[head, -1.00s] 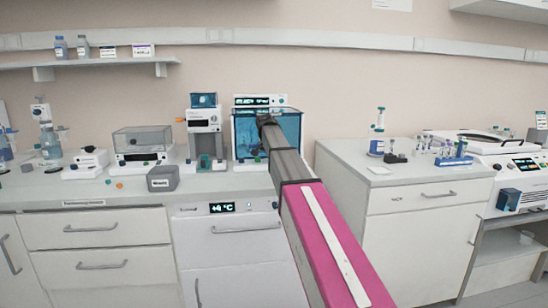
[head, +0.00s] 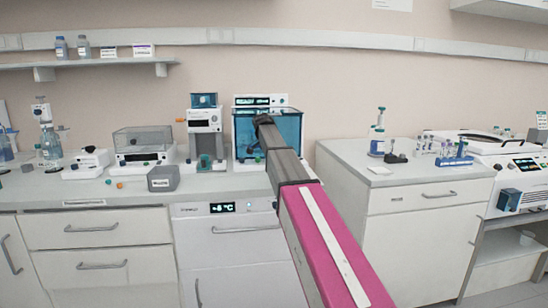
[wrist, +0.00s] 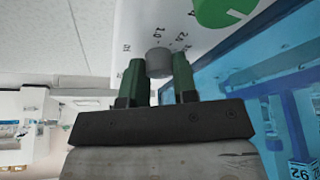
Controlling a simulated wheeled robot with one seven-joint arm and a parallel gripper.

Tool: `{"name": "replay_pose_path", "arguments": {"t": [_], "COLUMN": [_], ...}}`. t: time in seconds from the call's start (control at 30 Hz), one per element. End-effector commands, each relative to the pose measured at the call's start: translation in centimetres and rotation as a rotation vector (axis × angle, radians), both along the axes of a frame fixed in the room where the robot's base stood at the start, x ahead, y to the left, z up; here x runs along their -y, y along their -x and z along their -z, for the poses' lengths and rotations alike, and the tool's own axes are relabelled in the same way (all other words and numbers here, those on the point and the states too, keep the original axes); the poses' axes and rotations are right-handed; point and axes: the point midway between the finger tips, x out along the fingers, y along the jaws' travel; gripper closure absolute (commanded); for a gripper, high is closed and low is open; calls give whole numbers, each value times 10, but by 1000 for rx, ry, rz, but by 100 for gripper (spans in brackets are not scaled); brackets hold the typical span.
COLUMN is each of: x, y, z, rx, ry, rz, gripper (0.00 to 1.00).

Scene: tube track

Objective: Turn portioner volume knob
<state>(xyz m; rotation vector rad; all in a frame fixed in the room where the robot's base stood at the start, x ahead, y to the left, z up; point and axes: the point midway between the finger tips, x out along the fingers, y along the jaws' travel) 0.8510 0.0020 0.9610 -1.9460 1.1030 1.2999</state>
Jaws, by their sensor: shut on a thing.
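The volume knob (wrist: 160,60) is a small grey round knob on a white panel (wrist: 135,25) with printed marks and numbers around it. My gripper (wrist: 158,70) has its two green fingers on either side of the knob, shut on it, at the top middle of the wrist view. A larger round green part (wrist: 222,10) sits on the same panel to the right. In the head view my arm reaches to the front of a blue see-through tank (head: 290,125); it hides the knob and fingertips there.
The blue tank wall (wrist: 285,85) is close on the right in the wrist view. A white device (head: 204,125) stands left of the tank, and a grey labelled block (head: 163,179) lies nearer the bench front. The bench (head: 235,183) has bare room in front of the devices.

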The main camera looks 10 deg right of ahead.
Motion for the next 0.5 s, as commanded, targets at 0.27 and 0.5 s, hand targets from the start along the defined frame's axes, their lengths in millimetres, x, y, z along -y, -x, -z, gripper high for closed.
{"name": "replay_pose_path", "arguments": {"t": [0.27,0.5], "x": [0,-1], "y": [0,0], "z": [0,-1], "rx": [-1,0], "ry": [-1,-1], "rz": [-1,-1], "gripper": [48,48]}}
